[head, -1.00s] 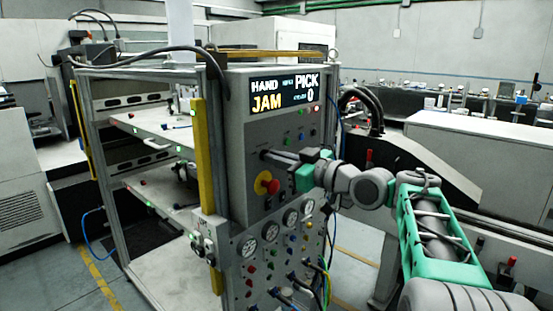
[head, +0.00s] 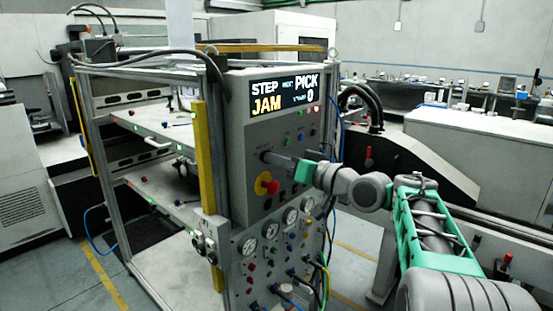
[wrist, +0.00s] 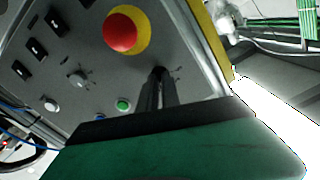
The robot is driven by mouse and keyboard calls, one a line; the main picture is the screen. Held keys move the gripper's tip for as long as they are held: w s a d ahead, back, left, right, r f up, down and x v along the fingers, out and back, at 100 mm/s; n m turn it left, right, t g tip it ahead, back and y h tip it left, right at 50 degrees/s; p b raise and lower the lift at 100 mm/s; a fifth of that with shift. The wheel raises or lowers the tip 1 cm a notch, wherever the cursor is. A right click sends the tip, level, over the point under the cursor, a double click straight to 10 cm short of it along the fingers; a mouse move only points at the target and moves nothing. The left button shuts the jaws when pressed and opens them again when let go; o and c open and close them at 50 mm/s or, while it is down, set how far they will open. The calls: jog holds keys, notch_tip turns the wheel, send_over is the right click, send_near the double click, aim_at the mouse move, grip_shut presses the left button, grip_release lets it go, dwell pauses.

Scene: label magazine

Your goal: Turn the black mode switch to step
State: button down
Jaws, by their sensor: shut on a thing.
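The black mode switch (head: 264,156) is on the front of the grey control panel, below the display and above the red stop button. My gripper (head: 269,158) reaches it from the right, with its fingers shut on the switch. In the wrist view the dark fingers (wrist: 158,76) meet the panel beside the stop button, and they hide most of the switch. The display (head: 286,95) reads STEP at the upper left, JAM in yellow below it, and PICK with 0 at the right.
The red stop button (head: 265,184) on its yellow disc sits just below my fingers and is close in the wrist view (wrist: 121,31). Gauges (head: 271,230), small buttons and cables cover the lower panel. A yellow strip (head: 204,155) runs along the frame's left post.

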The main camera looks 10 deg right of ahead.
dwell(0.3)
jog(key=c, duration=1.6)
grip_release()
jog(key=shift+o, duration=0.2)
jog(key=shift+d, duration=0.1)
jog(key=b+v, duration=0.1)
jog(key=v, duration=0.6)
jog(key=shift+s+b, duration=0.3)
jog(key=shift+d, duration=0.15)
